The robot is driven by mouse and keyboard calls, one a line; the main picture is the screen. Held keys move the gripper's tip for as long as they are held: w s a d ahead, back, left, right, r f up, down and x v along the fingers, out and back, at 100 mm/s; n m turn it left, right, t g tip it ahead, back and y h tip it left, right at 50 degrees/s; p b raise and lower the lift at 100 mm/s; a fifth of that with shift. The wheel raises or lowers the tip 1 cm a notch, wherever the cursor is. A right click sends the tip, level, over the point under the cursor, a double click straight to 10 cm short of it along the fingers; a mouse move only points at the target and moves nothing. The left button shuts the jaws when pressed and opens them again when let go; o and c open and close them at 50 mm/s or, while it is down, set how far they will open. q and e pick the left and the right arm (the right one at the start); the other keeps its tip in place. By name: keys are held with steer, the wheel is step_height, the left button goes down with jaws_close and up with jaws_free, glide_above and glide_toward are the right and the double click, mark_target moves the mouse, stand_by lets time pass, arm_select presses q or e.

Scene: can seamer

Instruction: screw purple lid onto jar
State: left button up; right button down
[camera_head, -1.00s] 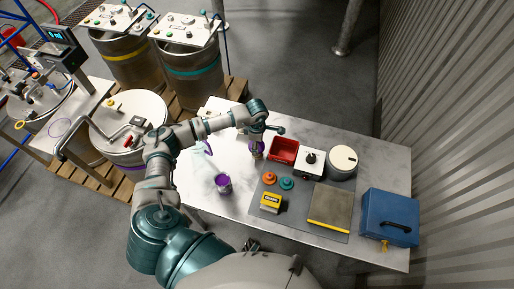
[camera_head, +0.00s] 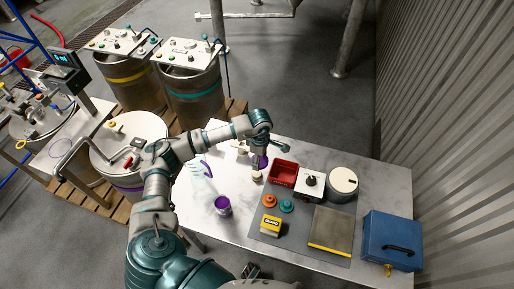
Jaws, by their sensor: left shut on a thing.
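The jar (camera_head: 222,207) stands upright on the light table, with purple showing at its open-looking top. My left gripper (camera_head: 261,163) is above the table, to the right of and beyond the jar. It is shut on a small purple thing, which looks like the purple lid (camera_head: 263,161); the fingers partly hide it. A small pale round piece (camera_head: 257,177) is just below the gripper; I cannot tell whether they touch. A dark part at the bottom edge (camera_head: 250,271) may be my right gripper, but its fingers are unclear.
A red bin (camera_head: 284,172), a white box with a black knob (camera_head: 310,183) and a round canister (camera_head: 343,184) stand right of the gripper. Table around the jar is clear.

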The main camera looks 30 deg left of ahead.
arm_select(q)
steer(key=s+d+r+m, duration=0.1)
steer(key=d+m, duration=0.3)
steer(key=m, duration=0.6)
steer(key=s+d+r+m, duration=0.1)
steer(key=d+r+m, duration=0.3)
steer(key=m, duration=0.6)
steer(key=shift+s+d+r, duration=0.3)
steer(key=shift+d+r, duration=0.05)
steer(key=shift+d, duration=0.4)
